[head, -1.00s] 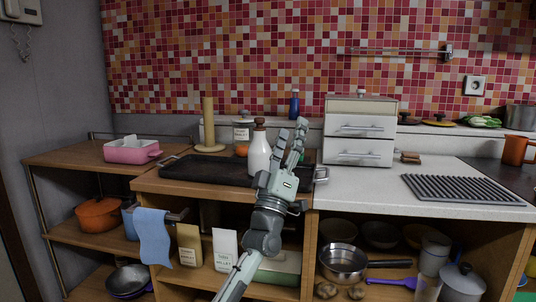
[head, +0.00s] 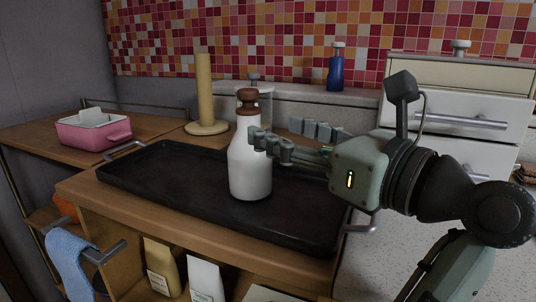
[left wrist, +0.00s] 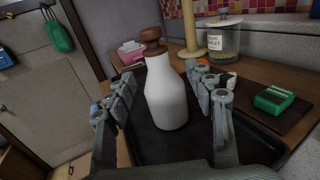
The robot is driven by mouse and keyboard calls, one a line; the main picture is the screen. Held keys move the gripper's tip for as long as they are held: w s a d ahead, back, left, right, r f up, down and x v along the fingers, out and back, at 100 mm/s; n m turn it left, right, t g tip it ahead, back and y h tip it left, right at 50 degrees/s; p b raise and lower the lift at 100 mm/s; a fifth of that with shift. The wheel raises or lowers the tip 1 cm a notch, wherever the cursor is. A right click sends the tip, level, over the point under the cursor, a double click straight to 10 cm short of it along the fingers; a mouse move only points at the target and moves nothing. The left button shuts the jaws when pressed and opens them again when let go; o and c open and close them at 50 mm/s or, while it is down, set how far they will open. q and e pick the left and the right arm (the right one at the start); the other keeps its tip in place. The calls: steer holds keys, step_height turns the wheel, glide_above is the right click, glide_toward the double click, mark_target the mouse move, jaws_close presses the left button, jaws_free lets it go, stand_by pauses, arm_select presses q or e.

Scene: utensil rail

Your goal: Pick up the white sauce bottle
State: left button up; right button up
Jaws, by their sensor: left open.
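The white sauce bottle (head: 248,165) with a brown cap stands upright on a black tray (head: 150,178). My left gripper (head: 275,140) is level with the bottle's upper body, reaching in from the right in the head view. Its fingers are open. In the left wrist view the bottle (left wrist: 167,98) stands between the two open fingers (left wrist: 166,100), with visible gaps on both sides. The head view does not clearly show contact between finger and bottle. My right gripper is not in view.
A wooden paper-towel post (head: 205,95) and a glass jar (head: 262,105) stand behind the tray. A pink dish (head: 92,133) is at the left. A blue bottle (head: 335,72) and white drawers (head: 455,112) are at the back right. A green box (left wrist: 274,100) shows in the wrist view.

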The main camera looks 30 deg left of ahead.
mark_target(249, 123)
arm_select(q)
steer(key=shift+w+a+f, duration=0.1)
steer(key=shift+a, duration=0.2)
steer(key=x, duration=0.7)
steer(key=shift+p, duration=0.3)
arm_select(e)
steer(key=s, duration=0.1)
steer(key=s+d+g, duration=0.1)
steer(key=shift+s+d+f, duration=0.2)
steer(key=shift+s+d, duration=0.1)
arm_select(q)
steer(key=shift+c, duration=0.5)
jaws_close()
